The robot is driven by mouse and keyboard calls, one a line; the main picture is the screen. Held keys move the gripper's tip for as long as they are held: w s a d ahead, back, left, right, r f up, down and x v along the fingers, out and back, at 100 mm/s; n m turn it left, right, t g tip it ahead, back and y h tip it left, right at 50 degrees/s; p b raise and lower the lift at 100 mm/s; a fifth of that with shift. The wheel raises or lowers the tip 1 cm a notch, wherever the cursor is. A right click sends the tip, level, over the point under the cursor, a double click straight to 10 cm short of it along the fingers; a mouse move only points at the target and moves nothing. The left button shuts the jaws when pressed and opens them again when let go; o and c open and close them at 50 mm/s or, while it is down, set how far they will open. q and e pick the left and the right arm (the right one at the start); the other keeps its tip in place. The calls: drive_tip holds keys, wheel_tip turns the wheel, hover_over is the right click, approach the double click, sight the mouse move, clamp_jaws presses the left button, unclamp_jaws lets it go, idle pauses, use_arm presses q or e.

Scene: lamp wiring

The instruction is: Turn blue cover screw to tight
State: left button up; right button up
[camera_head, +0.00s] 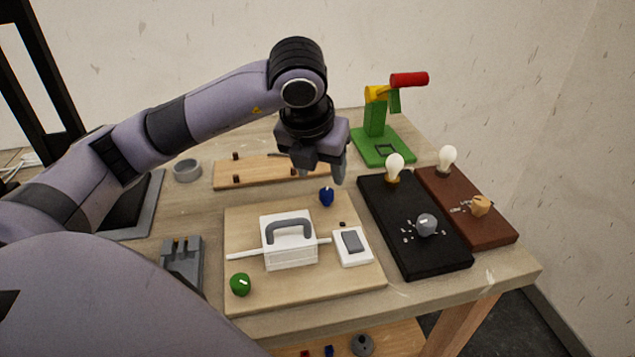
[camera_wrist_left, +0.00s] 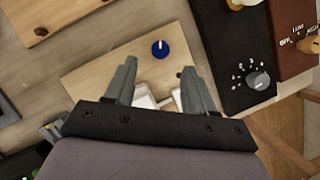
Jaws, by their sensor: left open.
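The blue cover screw (camera_head: 326,196) stands near the back right edge of the light wooden board (camera_head: 240,215). From above in the left wrist view, the blue screw (camera_wrist_left: 160,49) is a round knob with a white mark line, pointing roughly up. My left gripper (camera_head: 340,172) is above and just behind the blue screw, pointing down, and does not touch it. In the left wrist view its two fingers (camera_wrist_left: 160,82) are spread apart with nothing between them, and the blue screw shows beyond the fingertips. My right gripper is not in view.
A white cover with a grey handle (camera_head: 290,252), a green screw (camera_head: 240,284) and a white switch (camera_head: 352,248) are on the board. A black dimmer board (camera_head: 385,225) with a bulb stands close on the right. A green stand (camera_head: 375,125) is behind.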

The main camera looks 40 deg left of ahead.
sight(327, 192)
use_arm(q)
drive_tip(key=x, duration=0.6)
drive_tip(key=shift+w+f, duration=0.15)
drive_tip(key=shift+f, duration=0.2)
clamp_jaws()
